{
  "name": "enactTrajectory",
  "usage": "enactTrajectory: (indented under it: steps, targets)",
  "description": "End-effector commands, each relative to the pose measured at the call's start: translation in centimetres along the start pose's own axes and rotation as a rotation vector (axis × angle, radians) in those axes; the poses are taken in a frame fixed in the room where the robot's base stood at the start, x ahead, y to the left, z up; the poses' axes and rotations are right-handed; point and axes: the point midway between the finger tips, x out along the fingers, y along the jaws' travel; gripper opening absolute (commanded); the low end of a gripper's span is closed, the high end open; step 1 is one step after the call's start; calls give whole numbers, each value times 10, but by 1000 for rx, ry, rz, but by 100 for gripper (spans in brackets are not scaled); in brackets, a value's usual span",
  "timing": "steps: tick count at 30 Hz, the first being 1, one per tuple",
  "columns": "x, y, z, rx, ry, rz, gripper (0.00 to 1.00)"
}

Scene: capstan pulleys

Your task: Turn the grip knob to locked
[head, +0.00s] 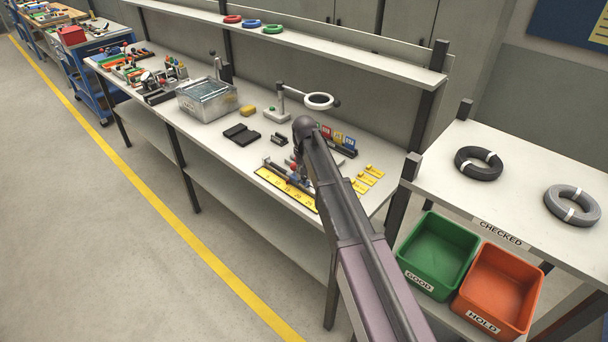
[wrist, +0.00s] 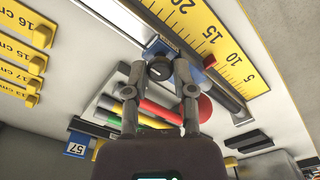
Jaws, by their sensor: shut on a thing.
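The grip knob (wrist: 160,68), a small dark round knob, sits between my fingertips beside the ruler track in the wrist view. My gripper (wrist: 168,72) is shut on it. A blue block (wrist: 158,47) lies right behind the knob, and another blue part with a red marker (wrist: 208,61) is to its right along the rail. The knob's locked or unlocked mark cannot be read. In the head view my arm hides the knob and most of the gripper.
A yellow ruler (head: 270,183) runs along the bench's front edge. Yellow length gauges (head: 365,181) lie to the right. A clear bin (head: 205,101) and a ring magnifier (head: 319,100) stand farther back. Green (head: 438,251) and orange (head: 500,285) bins are at the right.

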Motion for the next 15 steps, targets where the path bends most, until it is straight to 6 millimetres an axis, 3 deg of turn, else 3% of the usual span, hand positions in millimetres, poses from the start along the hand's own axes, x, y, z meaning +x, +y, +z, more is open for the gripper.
enactTrajectory:
  steps: [6, 7, 10, 15]
  targets:
    - [0, 0, -2, 1, 4, 0, 0]
    - [0, 0, -2, 1, 4, 0, 36]
    - [0, 0, -2, 0, 4, 0, 66]
    - [0, 0, -1, 0, 2, 0, 67]
